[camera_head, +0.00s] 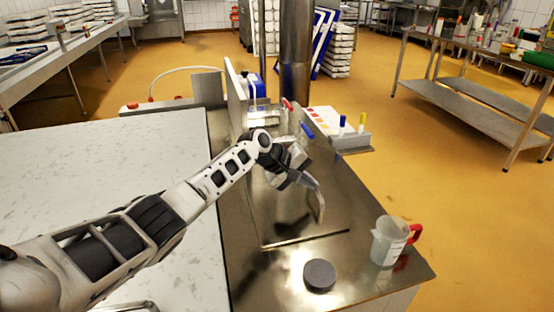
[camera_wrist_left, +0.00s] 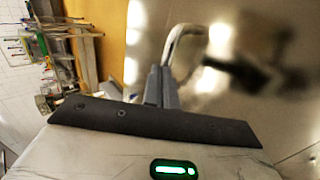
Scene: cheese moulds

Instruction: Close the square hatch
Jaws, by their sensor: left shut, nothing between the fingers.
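The square hatch (camera_head: 285,215) is a steel panel in the dark steel worktop, with a pale line along its front edge. I cannot tell how far it stands open. A curved metal handle (camera_head: 319,203) rises from it; the handle also shows in the left wrist view (camera_wrist_left: 187,40) as a bent bar. My left gripper (camera_head: 302,181) is above the panel, beside the handle. Its fingers (camera_wrist_left: 161,77) are together and empty, close to the bar; I cannot tell whether they touch it. My arm and gripper hide part of the hatch. My right gripper is not in view.
A measuring jug with a red handle (camera_head: 388,243) and a dark round disc (camera_head: 319,274) stand near the worktop's front. A tray with markers (camera_head: 345,140) is at its far right edge. An upright pale panel (camera_head: 236,96) stands behind. A white table (camera_head: 60,180) lies left.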

